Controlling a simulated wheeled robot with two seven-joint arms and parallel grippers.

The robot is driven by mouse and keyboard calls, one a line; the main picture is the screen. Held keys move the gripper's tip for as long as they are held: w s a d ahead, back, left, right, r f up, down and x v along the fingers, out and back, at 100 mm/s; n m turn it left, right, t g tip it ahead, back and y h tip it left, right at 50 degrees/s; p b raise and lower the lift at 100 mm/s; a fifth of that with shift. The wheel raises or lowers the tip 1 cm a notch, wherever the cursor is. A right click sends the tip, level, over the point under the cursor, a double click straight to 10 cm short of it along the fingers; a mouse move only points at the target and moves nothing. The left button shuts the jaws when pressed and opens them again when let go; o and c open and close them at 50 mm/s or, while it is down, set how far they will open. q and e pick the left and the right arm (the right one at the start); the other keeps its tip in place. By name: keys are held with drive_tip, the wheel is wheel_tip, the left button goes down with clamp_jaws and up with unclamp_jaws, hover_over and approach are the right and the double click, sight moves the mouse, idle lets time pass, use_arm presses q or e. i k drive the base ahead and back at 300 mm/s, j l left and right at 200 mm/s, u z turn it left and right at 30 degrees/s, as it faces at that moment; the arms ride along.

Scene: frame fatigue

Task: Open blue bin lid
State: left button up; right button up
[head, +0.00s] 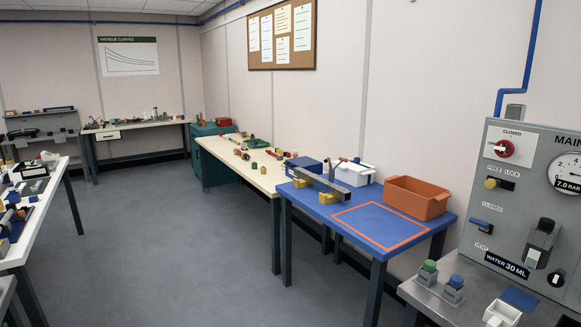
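A small blue box (302,165), which looks like the blue bin, stands at the back left of the blue-topped table, where that table meets the long cream bench. Its top looks covered, but it is too small to tell the lid from the body clearly. A grey bar on yellow blocks partly stands in front of it. Neither of my grippers is in the head view.
The blue table (373,244) carries an orange-outlined empty square, an orange bin (416,197), a white bin (354,174) and yellow blocks (329,198). A grey control panel (534,180) stands at right. A cluttered bench (45,207) is at left; the floor (170,250) between is clear.

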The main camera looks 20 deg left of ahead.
sight(303, 162)
drive_tip(key=i+j, duration=0.6)
drive_tip(key=i, duration=0.15)
